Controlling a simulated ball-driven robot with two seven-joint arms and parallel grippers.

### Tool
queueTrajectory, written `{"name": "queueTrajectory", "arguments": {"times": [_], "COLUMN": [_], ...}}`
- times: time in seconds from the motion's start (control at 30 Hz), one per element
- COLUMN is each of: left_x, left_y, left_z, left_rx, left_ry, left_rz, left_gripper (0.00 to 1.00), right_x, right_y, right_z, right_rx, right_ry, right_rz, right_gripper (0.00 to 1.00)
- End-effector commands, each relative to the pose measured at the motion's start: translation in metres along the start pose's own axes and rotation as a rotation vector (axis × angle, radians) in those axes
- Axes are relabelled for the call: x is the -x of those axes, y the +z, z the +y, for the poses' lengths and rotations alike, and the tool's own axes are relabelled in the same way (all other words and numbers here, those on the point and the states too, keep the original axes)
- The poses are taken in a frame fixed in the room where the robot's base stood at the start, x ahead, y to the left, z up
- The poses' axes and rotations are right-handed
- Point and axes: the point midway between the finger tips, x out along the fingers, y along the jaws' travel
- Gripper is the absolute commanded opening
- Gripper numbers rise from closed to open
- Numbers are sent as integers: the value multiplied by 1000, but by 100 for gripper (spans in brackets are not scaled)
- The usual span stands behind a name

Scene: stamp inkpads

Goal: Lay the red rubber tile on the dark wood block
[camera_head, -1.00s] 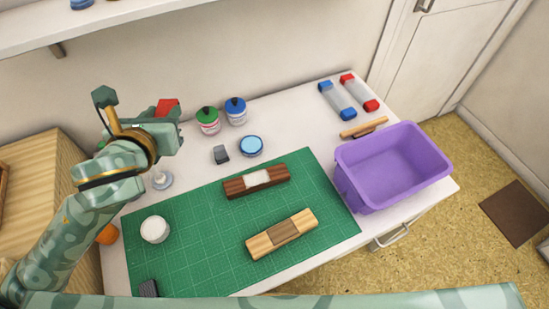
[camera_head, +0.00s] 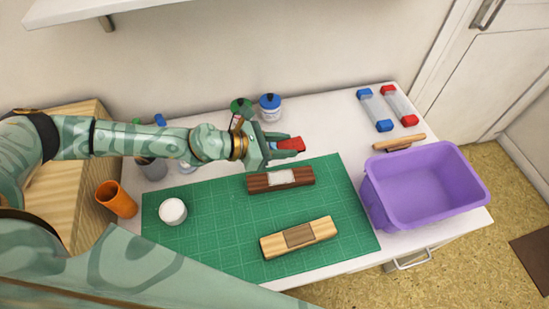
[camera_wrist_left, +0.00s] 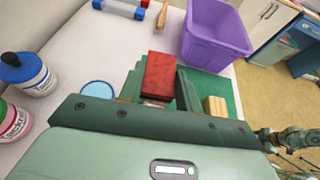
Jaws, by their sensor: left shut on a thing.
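My left gripper (camera_head: 283,147) is shut on the red rubber tile (camera_head: 292,144) and holds it above the table, just behind the dark wood block. The tile (camera_wrist_left: 159,76) shows between the two fingers in the left wrist view. The dark wood block (camera_head: 256,184) lies on the green cutting mat, with a pale patch (camera_head: 281,177) in the middle of its top. The gripper hides nothing of the block's top in the head view. My right gripper is not seen.
A light wood block (camera_head: 325,227) with a brown middle lies nearer on the mat (camera_head: 215,240). A purple bin (camera_head: 428,190) stands right. A white jar (camera_head: 172,211) is at the mat's left, an orange cup (camera_head: 117,199) beyond. Capped bottles (camera_head: 270,108) stand behind the gripper.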

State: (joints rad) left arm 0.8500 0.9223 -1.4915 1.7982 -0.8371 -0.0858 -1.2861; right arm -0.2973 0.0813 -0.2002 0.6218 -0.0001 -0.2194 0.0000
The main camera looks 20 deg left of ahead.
Motion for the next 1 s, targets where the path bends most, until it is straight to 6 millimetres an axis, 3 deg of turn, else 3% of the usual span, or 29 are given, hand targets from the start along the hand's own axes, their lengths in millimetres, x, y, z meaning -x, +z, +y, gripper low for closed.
{"name": "queueTrajectory", "arguments": {"times": [0.33, 1.0], "left_x": [4, 6], "left_y": [-44, -54], "left_z": [-6, -6], "left_rx": [-40, -53], "left_ry": [-102, -116], "left_rz": [0, 6], "left_gripper": [12, 12], "right_x": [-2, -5], "right_y": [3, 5], "right_z": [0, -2], "right_rx": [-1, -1], "right_ry": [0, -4], "right_rz": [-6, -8], "right_gripper": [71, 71]}}
